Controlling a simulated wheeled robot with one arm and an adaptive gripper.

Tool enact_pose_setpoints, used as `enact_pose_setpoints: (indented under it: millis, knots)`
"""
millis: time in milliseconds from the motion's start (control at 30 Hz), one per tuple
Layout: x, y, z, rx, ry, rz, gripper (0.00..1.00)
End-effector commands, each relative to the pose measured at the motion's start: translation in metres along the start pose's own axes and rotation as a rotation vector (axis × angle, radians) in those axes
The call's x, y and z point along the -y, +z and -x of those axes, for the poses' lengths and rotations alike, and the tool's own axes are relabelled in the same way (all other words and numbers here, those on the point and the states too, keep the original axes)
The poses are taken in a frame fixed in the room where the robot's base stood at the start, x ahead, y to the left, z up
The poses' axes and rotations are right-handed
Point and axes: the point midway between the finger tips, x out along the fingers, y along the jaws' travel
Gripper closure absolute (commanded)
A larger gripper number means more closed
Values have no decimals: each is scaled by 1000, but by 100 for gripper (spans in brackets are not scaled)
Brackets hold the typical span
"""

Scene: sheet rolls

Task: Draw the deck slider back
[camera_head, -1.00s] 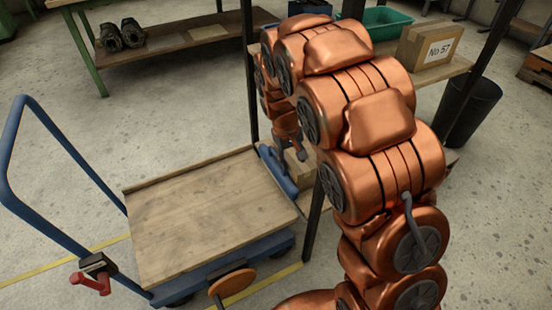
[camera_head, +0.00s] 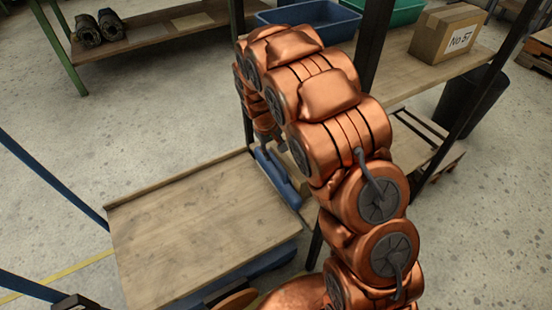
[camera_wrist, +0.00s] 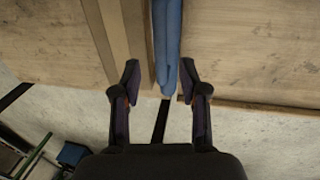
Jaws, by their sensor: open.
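The trolley's wooden deck (camera_head: 195,232) lies at the lower left in the head view. A blue bar (camera_head: 277,176) runs along its right edge; I cannot tell for sure that this is the deck slider. In the wrist view my gripper (camera_wrist: 160,78) is open, with one finger on each side of the blue bar (camera_wrist: 167,42). The bar's near end reaches in between the fingertips. I see no clear contact. In the head view my arm hides most of the gripper.
A shelf unit (camera_head: 400,75) stands right of the trolley, with a cardboard box (camera_head: 449,35), a blue bin (camera_head: 308,17) and a green bin (camera_head: 392,10). A dark upright post is close to my arm. A black bucket (camera_head: 470,95) stands farther right. Floor behind the deck is clear.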

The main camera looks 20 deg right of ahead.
Motion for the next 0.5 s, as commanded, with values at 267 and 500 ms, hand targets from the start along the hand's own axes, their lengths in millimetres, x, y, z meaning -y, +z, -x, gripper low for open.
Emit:
enact_pose_setpoints:
  millis: [267,500]
  knots:
    - [1,1,-43,3,-1,0,57]
    - [0,1,-55,2,0,0,57]
